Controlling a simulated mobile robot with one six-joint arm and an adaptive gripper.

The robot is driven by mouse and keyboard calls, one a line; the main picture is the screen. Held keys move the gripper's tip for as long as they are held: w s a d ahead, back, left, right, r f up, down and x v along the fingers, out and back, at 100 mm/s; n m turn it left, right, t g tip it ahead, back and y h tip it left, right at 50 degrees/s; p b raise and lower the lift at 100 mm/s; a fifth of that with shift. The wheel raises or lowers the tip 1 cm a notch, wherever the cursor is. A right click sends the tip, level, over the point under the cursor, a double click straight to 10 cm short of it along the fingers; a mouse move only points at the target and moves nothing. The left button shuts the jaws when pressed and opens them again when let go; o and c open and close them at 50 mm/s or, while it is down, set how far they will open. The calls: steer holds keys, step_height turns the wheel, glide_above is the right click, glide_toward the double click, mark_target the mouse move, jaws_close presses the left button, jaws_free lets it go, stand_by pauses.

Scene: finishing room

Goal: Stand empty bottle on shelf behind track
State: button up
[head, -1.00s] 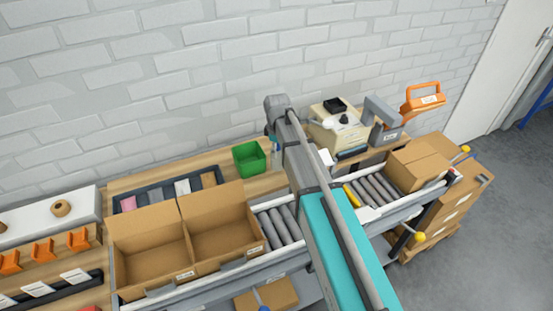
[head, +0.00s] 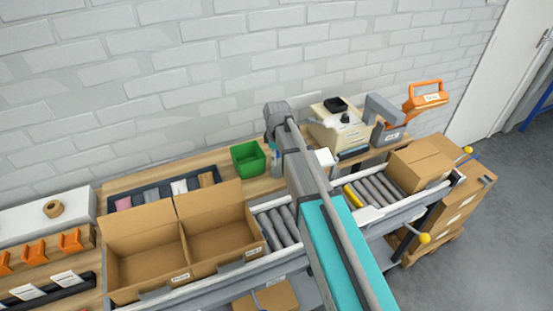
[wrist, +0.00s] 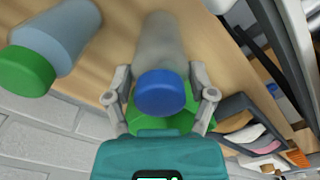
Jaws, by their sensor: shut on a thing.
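In the wrist view my gripper (wrist: 160,98) is shut on a grey, see-through bottle with a blue cap (wrist: 160,92), its fingers on either side near the cap. The bottle's body reaches away over the wooden shelf (wrist: 116,55); I cannot tell whether its base touches the wood. A second bottle, blue-grey with a green cap (wrist: 27,72), is at the left of the wrist view, apart from my gripper. In the head view the shelf (head: 262,186) runs behind the roller track (head: 277,229). There my arm mostly hides the gripper; a small bluish bottle shape (head: 276,158) shows beside it.
A green bin (head: 248,158) stands on the shelf close to the gripper. A dark tray of cards (head: 165,196) is left of it. A beige machine (head: 334,127) stands to the right. Open cartons (head: 150,259) stand in front, and a white brick wall (head: 180,90) is behind.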

steer(key=shift+f, duration=0.15)
steer(key=o, duration=1)
steer(key=shift+c, duration=0.2)
steer(key=shift+r, duration=0.25)
step_height(320, 180, up, 12)
steer(key=p, duration=1.2)
steer(key=shift+f, duration=0.1)
